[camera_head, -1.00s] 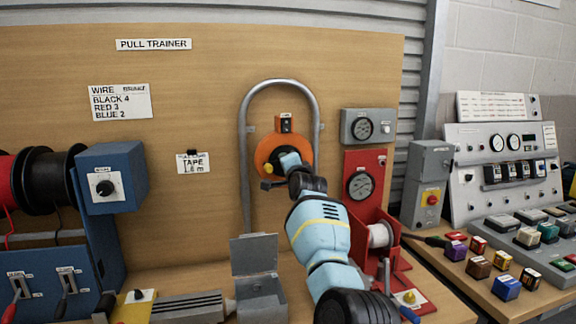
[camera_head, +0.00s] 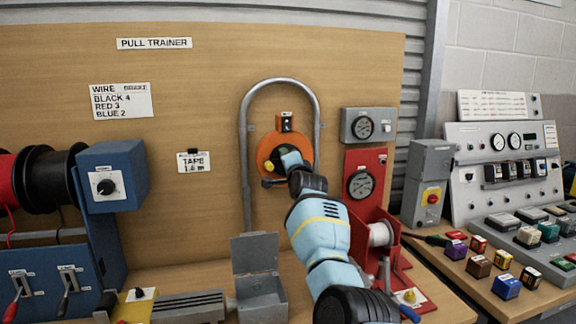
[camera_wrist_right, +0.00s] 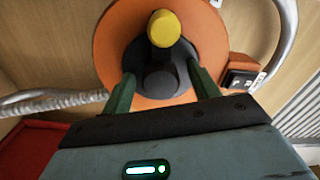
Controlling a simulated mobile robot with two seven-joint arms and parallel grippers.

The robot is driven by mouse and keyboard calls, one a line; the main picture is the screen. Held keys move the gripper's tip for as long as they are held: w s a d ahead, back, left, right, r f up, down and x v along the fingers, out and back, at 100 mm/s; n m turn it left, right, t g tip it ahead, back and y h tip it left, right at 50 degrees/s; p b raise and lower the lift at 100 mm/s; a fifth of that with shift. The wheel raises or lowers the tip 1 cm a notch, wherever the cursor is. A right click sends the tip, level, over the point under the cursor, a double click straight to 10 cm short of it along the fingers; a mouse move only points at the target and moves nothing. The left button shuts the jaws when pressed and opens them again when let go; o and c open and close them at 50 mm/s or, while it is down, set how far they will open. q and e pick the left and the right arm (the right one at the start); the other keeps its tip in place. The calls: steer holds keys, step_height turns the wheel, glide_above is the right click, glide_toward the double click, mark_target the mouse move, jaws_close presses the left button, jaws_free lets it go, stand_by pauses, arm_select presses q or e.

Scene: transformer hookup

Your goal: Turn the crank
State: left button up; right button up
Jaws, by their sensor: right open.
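The crank is on an orange round disc (camera_head: 267,148) mounted on the wooden board, inside a grey bent pipe. In the right wrist view the orange disc (camera_wrist_right: 205,35) fills the upper middle. A dark crank arm (camera_wrist_right: 158,75) sits at its centre and carries a yellow knob (camera_wrist_right: 165,29) pointing up. My right gripper (camera_wrist_right: 160,88) is open, with one green finger on each side of the dark crank hub. I cannot tell whether the fingers touch it. In the head view my right arm hides part of the disc and the gripper. My left gripper is not in view.
The grey pipe (camera_head: 246,150) arches around the disc. A red stand with a gauge (camera_head: 361,184) and a white spool (camera_head: 380,235) is close to my right arm. A grey open box (camera_head: 260,295) is below.

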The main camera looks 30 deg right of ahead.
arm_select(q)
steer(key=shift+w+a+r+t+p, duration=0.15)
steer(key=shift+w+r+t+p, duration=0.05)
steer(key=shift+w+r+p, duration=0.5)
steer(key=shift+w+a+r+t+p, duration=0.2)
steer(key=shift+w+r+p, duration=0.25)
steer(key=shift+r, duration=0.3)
arm_select(e)
steer(key=v, duration=0.7)
steer(key=shift+s, duration=0.4)
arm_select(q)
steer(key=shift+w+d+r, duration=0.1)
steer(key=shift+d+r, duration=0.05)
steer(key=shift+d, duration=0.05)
arm_select(e)
steer(key=shift+a, duration=0.1)
steer(key=shift+f, duration=0.1)
